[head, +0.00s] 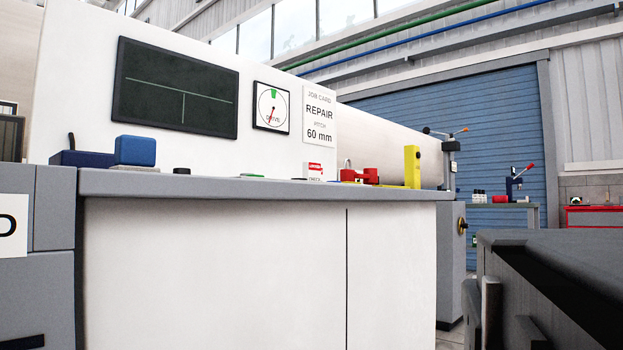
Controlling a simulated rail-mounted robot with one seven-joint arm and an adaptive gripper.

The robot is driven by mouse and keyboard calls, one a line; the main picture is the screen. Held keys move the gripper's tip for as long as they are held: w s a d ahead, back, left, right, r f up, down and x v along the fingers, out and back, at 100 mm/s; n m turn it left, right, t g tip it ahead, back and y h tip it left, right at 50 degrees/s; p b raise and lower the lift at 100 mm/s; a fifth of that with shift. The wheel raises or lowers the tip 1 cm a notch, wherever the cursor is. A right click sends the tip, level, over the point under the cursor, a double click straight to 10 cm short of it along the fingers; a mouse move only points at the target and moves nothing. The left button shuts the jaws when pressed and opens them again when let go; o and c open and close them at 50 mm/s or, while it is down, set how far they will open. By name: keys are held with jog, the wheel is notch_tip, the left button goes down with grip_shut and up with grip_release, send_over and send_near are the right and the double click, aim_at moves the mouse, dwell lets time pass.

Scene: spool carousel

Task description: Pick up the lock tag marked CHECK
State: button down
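A small tag (314,170) with a red band on top and white below stands on the grey bench top, right of centre in the head view. Its lower edge is hidden by the bench's front edge. Dark lettering on its white part is cut off there and too small to read surely, so I cannot confirm that it says CHECK. Just right of it is a small shackle-like shape (347,164) above red and yellow pieces (360,176). I do not see my gripper in this view.
The grey bench top (230,186) also bears a blue block (135,150), low dark and green buttons and a yellow upright block (411,166). A job card (319,116) reads REPAIR, pitch 60 mm. A dark grey body (560,270) fills the lower right.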

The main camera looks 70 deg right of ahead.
dwell(0.3)
jog(key=c, duration=1.6)
grip_release()
jog(key=shift+c, duration=0.2)
jog(key=shift+o, duration=0.6)
jog(key=shift+d, duration=0.1)
